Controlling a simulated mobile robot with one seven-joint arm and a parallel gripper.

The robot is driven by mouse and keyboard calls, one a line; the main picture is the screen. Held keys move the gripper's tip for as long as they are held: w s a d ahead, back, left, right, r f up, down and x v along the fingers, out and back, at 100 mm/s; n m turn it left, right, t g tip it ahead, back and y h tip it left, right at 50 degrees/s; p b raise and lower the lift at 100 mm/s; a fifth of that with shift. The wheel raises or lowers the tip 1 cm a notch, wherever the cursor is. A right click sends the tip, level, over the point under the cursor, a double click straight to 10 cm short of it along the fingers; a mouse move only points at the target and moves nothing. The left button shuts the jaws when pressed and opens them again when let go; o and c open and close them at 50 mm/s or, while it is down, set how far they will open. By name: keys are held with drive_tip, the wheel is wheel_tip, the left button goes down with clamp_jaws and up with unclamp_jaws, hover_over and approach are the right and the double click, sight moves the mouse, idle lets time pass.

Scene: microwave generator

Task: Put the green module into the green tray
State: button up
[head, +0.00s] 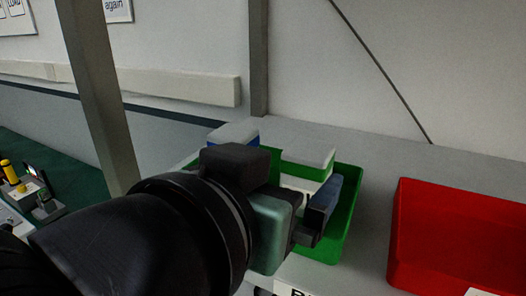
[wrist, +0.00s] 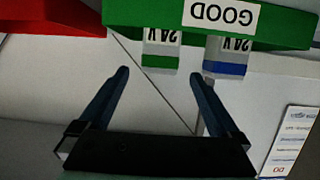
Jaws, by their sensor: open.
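The green module, a white block with a green band (head: 308,163), shows above the green tray (head: 345,220), within its outline. In the wrist view, which is upside down, the green module (wrist: 161,58) overlaps the green tray's labelled wall (wrist: 130,14), marked "GOOD". Its lower part is hidden, so I cannot see what it rests on. My gripper (head: 312,212) is over the tray's near side in the head view. In the wrist view my gripper (wrist: 160,76) has its fingers wide apart, with nothing between them, and the green module lies beyond the tips.
A similar module with a blue band (head: 235,134) stands beside the green one, at the tray's left; it also shows in the wrist view (wrist: 227,55). A red tray (head: 455,235) is at the right. A grey post (head: 258,60) rises behind. Bare bench lies between the trays.

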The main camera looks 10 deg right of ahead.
wheel_tip(320, 180, up, 12)
drive_tip(key=w+a+n+t, duration=0.2)
drive_tip(key=n+t, duration=0.1)
drive_tip(key=t, duration=0.6)
drive_tip(key=s+a+r+n+t+y, duration=0.3)
drive_tip(key=s+a+r+t+y, duration=0.1)
drive_tip(key=y, duration=0.4)
drive_tip(key=shift+s+r+n+t, duration=0.4)
drive_tip(key=shift+r+t, duration=0.5)
drive_tip(key=shift+t, duration=0.2)
